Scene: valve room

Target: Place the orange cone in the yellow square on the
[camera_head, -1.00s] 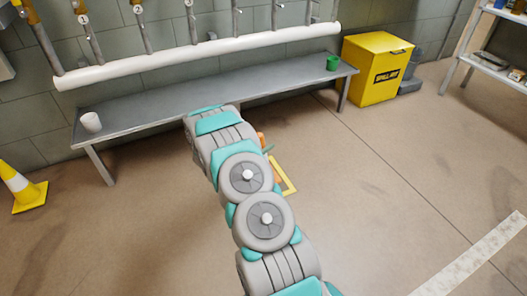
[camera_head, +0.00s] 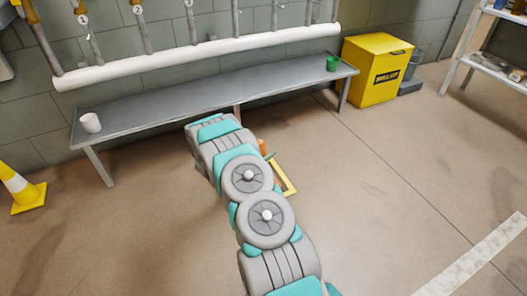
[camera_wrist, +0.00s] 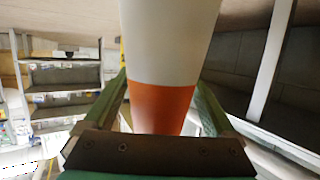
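The orange cone (camera_wrist: 163,107), orange with a broad white band, fills the middle of the wrist view. Its ends are out of that view. My gripper (camera_wrist: 162,88) has one green finger on each side of the cone, and both appear to press against it. In the head view my arm hides most of the gripper and cone; only a small orange part of the cone (camera_head: 263,146) shows at the arm's right edge. The yellow square (camera_head: 289,187) is an outline on the floor beside the arm, its left part hidden. I cannot tell the cone's height above the floor.
A grey bench (camera_head: 160,107) runs along the wall, with a white cup (camera_head: 90,122) and a green cup (camera_head: 332,63) on it. A yellow bin (camera_head: 374,72) stands right of it. Another yellow-white cone (camera_head: 25,192) stands far left.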

